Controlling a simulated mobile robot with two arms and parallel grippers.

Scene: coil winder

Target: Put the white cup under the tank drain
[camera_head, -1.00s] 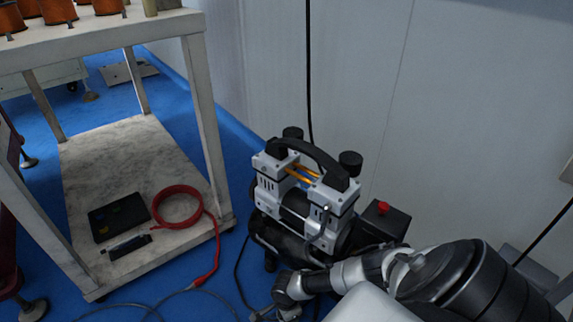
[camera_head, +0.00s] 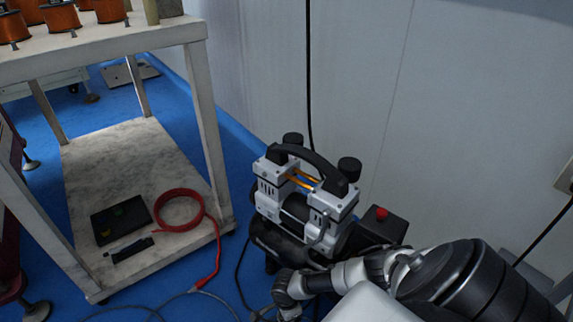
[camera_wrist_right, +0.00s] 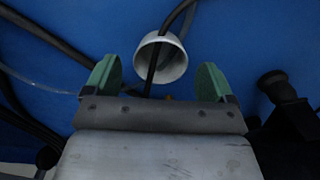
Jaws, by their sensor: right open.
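The white cup (camera_wrist_right: 172,60) shows in the right wrist view on the blue floor, just beyond my right gripper. Its open mouth faces the camera, and a dark hose or cable crosses in front of it. My right gripper (camera_wrist_right: 158,80) is open, its two green fingers apart with the cup between and beyond their tips, not gripped. In the head view, the compressor (camera_head: 300,210) with its black tank stands on the floor behind my right arm. The tank drain cannot be made out, and the cup is hidden there. My left gripper is not in view.
A white table (camera_head: 190,100) stands at the left, with copper coils on top and a red hose (camera_head: 180,210) and black tray on its lower shelf. Cables run over the blue floor before the compressor. A pale wall stands close behind.

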